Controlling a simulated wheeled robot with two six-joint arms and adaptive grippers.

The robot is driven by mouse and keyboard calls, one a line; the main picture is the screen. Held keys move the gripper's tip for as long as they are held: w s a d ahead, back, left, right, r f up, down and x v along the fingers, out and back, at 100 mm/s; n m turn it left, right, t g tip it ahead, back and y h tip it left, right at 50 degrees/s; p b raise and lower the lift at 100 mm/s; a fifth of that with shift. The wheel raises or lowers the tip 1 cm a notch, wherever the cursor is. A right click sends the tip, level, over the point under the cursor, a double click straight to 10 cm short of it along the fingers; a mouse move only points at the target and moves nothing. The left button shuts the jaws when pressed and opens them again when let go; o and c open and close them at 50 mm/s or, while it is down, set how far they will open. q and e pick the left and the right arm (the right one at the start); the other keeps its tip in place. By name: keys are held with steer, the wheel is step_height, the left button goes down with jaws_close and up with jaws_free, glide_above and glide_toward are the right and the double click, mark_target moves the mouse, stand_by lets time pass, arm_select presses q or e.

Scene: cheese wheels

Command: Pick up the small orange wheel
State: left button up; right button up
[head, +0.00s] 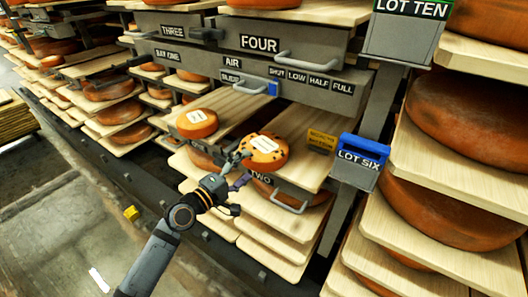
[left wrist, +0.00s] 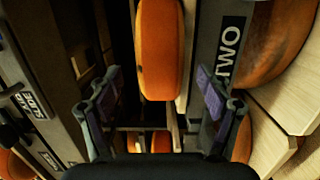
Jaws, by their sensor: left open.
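One plain wheel with a white label (head: 197,126) is at the left. The other, with a white label and dark spots (head: 270,161), is nearer the board's front. My left gripper (head: 240,170) is open at the front edge of the spotted wheel, one finger overlapping it in the head view; contact is unclear. In the left wrist view an orange wheel (left wrist: 159,45) appears edge-on, ahead of and between the open fingers (left wrist: 158,80). My right gripper is not in view.
A grey drawer front marked FOUR (head: 300,45) and a panel with AIR labels (head: 310,88) stand behind. A yellow sign (head: 321,139) and a blue-topped LOT SIX tag (head: 357,160) are to the right. Large wheels (head: 450,208) fill the right-hand shelves.

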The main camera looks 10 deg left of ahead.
mark_target(264, 151)
arm_select(q)
steer(key=x, duration=0.2)
steer(key=shift+w+d, duration=0.2)
steer(key=shift+w, duration=0.1)
jaws_close()
steer(key=shift+r, duration=0.15)
